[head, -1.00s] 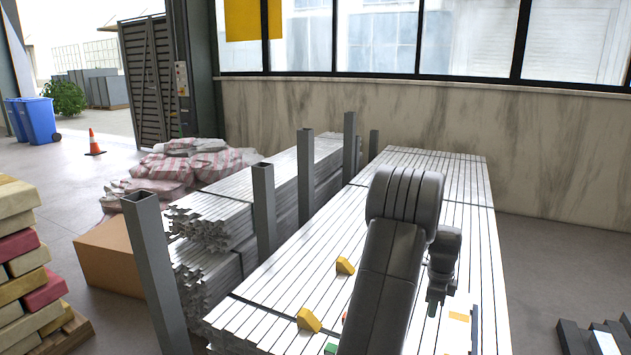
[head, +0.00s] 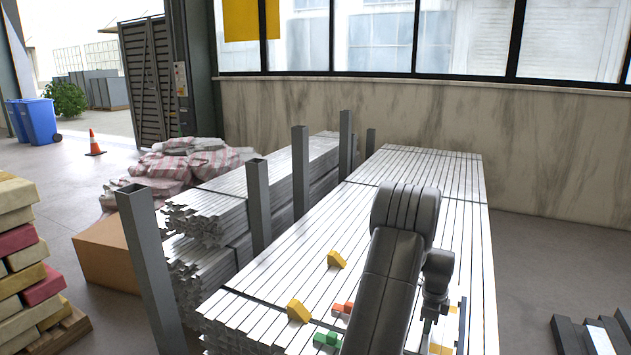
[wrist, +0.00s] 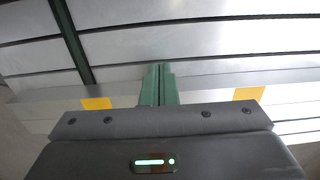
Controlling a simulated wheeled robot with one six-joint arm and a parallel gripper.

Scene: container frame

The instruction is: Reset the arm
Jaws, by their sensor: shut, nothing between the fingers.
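My gripper (wrist: 159,72) shows in the wrist view with its two green fingers together, shut and empty. It hangs over pale metal bars with a dark strap (wrist: 70,40) running across them at the left. In the head view my dark grey arm rises from the bottom edge, bends at a rounded elbow and drops to the wrist on the right. The gripper's fingertips cannot be made out clearly there. The arm stands over the right side of the bar stack (head: 400,170) and hides part of it.
Yellow blocks (head: 336,259) (head: 298,311), a green block (head: 326,340) and a red-orange block (head: 343,309) lie on the bars left of my arm. Upright grey posts (head: 259,205) line the stack's left side. Yellow patches (wrist: 97,103) (wrist: 249,93) flank the fingers.

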